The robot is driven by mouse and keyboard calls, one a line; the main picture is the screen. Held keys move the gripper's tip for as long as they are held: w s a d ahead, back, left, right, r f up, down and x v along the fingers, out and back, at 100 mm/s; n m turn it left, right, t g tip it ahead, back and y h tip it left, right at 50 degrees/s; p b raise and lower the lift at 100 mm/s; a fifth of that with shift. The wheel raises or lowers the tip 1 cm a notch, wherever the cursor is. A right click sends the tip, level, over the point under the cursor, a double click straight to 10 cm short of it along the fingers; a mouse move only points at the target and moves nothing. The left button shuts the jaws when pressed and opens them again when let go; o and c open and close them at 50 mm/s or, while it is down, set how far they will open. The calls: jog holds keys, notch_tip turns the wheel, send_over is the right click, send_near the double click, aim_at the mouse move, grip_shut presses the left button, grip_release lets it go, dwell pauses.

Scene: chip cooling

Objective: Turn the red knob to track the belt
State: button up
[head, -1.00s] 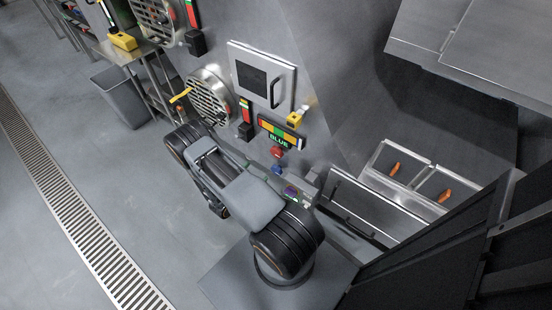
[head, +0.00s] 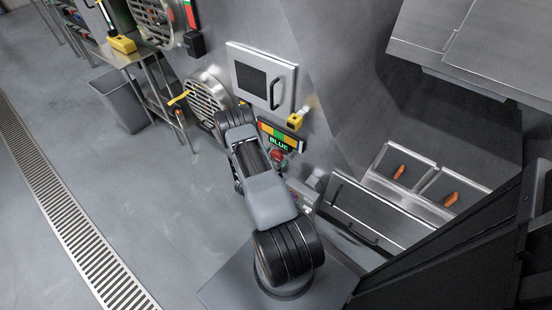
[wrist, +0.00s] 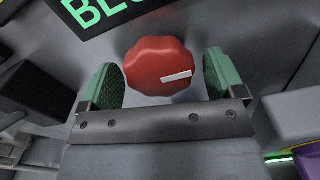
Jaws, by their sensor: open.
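The red knob (wrist: 158,66) shows large in the wrist view, with a white mark pointing to the right on its face. It also shows in the head view (head: 278,154), partly hidden behind my arm. My gripper (wrist: 164,78) is open, with one green pad on each side of the knob in the wrist view. There is a visible gap at each side, so the pads do not appear to touch it. The belt cannot be made out.
Two bins with orange items (head: 420,178) are at right.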

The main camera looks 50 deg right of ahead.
jog(key=shift+d, duration=0.25)
jog(key=shift+c, duration=0.2)
jog(key=c, duration=0.9)
